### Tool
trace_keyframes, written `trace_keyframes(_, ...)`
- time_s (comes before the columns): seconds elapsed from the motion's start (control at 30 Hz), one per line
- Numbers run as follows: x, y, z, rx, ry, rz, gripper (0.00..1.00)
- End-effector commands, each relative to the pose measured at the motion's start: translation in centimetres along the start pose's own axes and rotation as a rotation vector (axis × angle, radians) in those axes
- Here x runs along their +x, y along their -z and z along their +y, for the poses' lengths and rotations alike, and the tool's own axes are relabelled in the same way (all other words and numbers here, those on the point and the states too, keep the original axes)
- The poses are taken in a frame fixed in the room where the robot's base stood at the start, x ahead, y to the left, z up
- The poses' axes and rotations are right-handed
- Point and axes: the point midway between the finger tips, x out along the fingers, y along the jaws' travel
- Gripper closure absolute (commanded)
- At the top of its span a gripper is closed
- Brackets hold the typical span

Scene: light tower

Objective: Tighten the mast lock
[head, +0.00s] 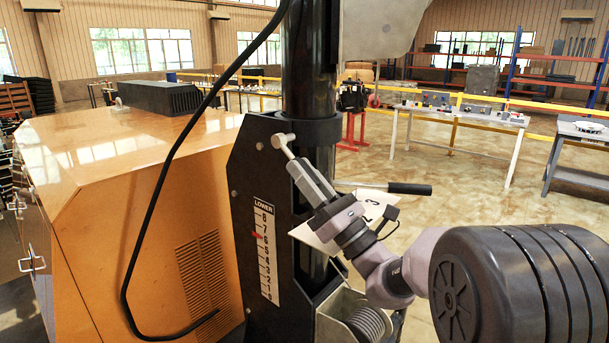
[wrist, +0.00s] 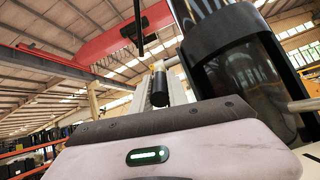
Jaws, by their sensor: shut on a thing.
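The mast (head: 308,75) is an upright dark column, and it also shows large at the right of the wrist view (wrist: 245,85). The mast lock (head: 283,142) is a pale metal lever with a rounded end, at the collar on the mast's left front side. My gripper (head: 303,170) reaches up to it from the lower right and is shut on it. In the wrist view a dark cylindrical grip (wrist: 160,88) lies between the fingers of my gripper (wrist: 163,92). The fingers hide part of the lever in the head view.
A black bracket with a number scale (head: 266,250) stands below the lock. A crank handle with a black grip (head: 410,188) sticks out right of the mast. A black cable (head: 165,170) hangs before the orange housing (head: 130,150). A winch drum (head: 368,325) sits below.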

Motion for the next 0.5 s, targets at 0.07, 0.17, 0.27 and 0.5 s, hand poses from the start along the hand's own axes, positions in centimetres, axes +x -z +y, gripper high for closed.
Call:
trace_keyframes(0.07, -0.06, 0.14, 0.0, 0.001, 0.0, 0.004, 1.0)
trace_keyframes(0.17, -0.05, 0.12, 0.0, 0.001, 0.0, 0.003, 0.63)
trace_keyframes(0.27, -0.04, 0.09, 0.0, 0.0, 0.0, 0.002, 0.59)
trace_keyframes(0.5, -0.16, 0.05, -0.02, 0.0, 0.001, 0.001, 0.59)
